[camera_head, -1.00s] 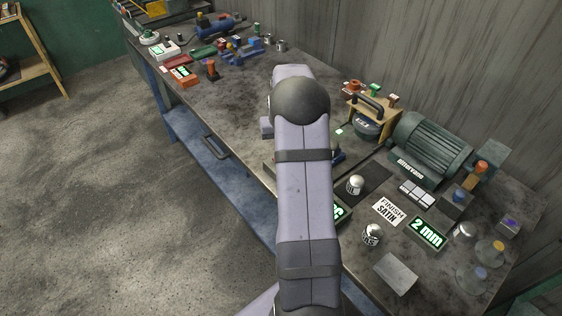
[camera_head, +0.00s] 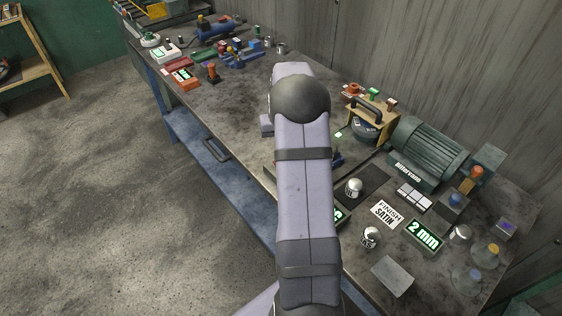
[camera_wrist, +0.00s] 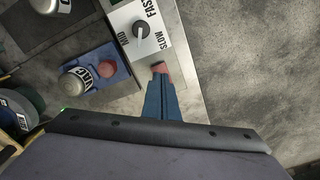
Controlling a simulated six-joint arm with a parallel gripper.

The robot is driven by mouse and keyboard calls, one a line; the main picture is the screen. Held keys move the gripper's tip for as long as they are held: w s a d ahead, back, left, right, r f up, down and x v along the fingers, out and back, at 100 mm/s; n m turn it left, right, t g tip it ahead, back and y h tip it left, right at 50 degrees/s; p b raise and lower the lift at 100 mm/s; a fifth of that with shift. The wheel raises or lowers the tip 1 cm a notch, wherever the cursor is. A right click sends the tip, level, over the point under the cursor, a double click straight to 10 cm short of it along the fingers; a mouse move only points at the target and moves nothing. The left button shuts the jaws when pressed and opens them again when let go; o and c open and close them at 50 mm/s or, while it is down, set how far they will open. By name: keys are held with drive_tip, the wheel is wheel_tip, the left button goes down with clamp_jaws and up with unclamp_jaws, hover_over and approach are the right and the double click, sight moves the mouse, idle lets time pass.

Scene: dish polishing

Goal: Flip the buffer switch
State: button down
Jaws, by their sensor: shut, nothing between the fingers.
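In the wrist view, my gripper (camera_wrist: 160,80) is shut and empty, pointing down near the bench edge. Its tips are just below a white speed panel marked FAST, MID and SLOW. The green buffer motor (camera_head: 432,152) stands at the right in the head view. I cannot tell which control is the buffer switch. My arm hides the gripper in the head view.
In the head view, a satin finish card (camera_head: 386,213), a 2 mm display (camera_head: 423,235) and two tins lie in front of the motor. The bench's middle left (camera_head: 215,110) is clear.

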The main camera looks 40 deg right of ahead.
wheel_tip(320, 180, up, 4)
drive_tip(key=p, duration=0.2)
drive_tip(key=shift+p, duration=0.35)
drive_tip(key=shift+f, duration=0.1)
